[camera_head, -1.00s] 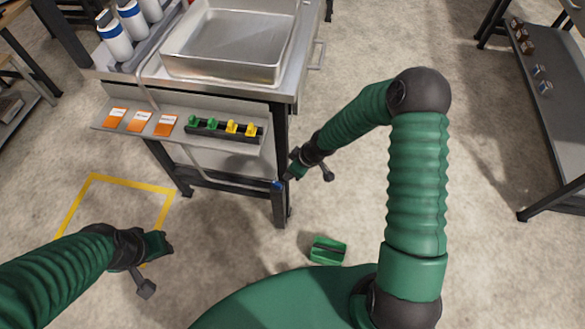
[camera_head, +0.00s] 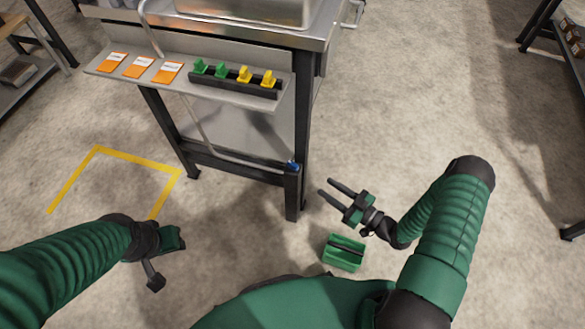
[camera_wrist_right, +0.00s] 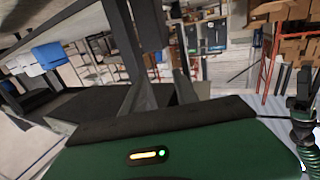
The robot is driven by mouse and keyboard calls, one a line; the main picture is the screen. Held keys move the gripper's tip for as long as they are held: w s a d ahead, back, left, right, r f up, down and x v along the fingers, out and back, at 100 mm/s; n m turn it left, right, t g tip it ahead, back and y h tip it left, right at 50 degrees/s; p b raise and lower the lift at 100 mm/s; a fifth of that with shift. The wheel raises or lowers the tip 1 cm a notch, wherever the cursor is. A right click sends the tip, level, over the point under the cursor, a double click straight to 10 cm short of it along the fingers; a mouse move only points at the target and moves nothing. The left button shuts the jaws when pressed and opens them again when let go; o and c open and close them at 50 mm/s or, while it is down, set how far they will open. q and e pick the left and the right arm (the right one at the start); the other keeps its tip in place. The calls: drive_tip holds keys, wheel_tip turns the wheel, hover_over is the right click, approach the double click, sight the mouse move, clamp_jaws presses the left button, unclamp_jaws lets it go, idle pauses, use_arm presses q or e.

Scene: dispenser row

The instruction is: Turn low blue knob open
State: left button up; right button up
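Above the knob, a shelf (camera_head: 110,72) holds orange-and-white cards and a dark rail with green and yellow clips. A steel basin (camera_head: 245,10) sits on top. Yellow tape (camera_head: 135,160) marks the floor at left. Open floor lies right of the stand.

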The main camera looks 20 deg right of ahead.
sight(298, 167)
drive_tip(key=b+x, duration=0.2)
drive_tip(key=x, duration=0.5)
drive_tip(key=b+x, duration=0.2)
drive_tip(key=x, duration=0.5)
drive_tip(key=shift+f, duration=0.2)
drive_tip(key=shift+w+a+r, duration=0.15)
drive_tip(key=shift+w+a, duration=0.15)
drive_tip(key=shift+w, duration=0.2)
clamp_jaws()
